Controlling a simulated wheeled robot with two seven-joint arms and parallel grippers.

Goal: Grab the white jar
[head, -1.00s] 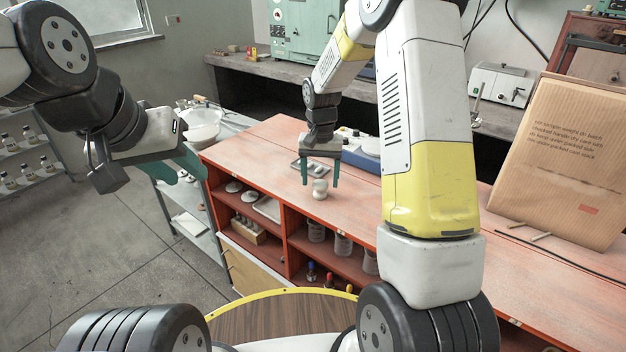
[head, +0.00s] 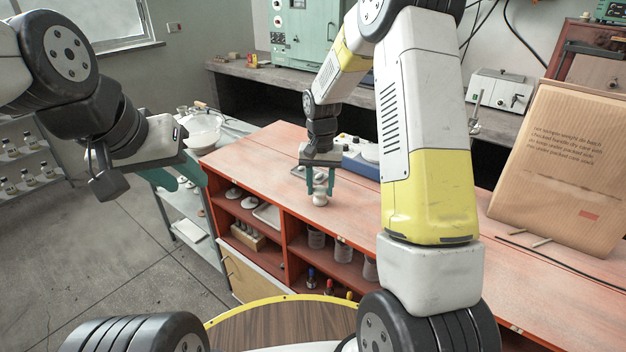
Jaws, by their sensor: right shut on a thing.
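The small white jar (head: 320,199) stands upright on the red bench top (head: 262,150), near its front edge. My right gripper (head: 320,191) points down over it, with its green fingers closed on the jar's two sides. The jar's upper part shows between the fingers; it appears to be still on or just at the bench top. My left gripper (head: 190,175) is off to the left, clear of the bench top. Its green fingers are seen partly from the side, and the gap between them is hard to judge.
A blue-and-white device (head: 358,158) stands just behind my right gripper. A cardboard panel (head: 560,165) leans at the right, with thin rods in front of it. Open shelves (head: 290,238) under the bench hold several jars. The bench top left of the jar is clear.

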